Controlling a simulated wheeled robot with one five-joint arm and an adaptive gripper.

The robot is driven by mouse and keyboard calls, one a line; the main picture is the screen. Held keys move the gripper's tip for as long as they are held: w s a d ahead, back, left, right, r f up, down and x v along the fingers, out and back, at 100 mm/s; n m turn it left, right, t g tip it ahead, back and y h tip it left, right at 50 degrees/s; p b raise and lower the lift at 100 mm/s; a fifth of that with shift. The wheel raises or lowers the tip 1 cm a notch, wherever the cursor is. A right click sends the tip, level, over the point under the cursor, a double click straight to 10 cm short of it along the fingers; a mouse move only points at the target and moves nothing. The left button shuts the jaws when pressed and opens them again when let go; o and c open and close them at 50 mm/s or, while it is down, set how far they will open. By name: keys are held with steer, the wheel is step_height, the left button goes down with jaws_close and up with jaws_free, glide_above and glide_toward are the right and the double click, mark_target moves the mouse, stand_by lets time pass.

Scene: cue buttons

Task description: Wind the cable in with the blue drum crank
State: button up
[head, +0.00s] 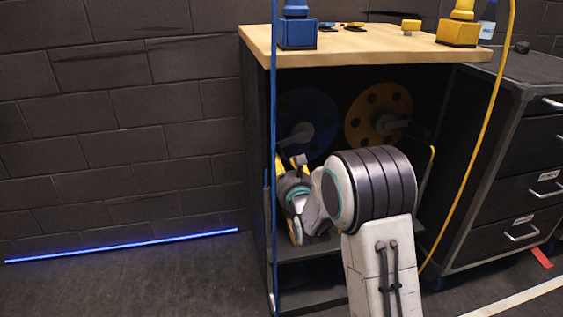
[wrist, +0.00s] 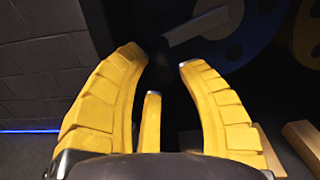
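The blue drum (head: 312,112) is mounted inside the dark cabinet, partly in shadow; its blue rim shows at the top right of the wrist view (wrist: 238,42). Its grey crank arm (wrist: 195,26) slants toward the upper middle, and a dark crank handle (wrist: 159,58) appears at its left end. My gripper (wrist: 157,72) is open, with its yellow fingers spread on both sides of the dark handle; I cannot tell whether any finger touches it. In the head view my gripper (head: 290,162) is just below the crank. The blue cable (head: 273,150) hangs vertically at the cabinet's left front.
A yellow drum (head: 378,112) with its own crank is right of the blue one. A yellow cable (head: 487,110) hangs at right. Blue and yellow blocks stand on the wooden top (head: 350,47). A drawer unit (head: 510,180) is at right; the floor at left is clear.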

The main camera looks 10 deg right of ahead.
steer(key=shift+w, duration=1.3)
steer(key=shift+o, duration=0.2)
jaws_close()
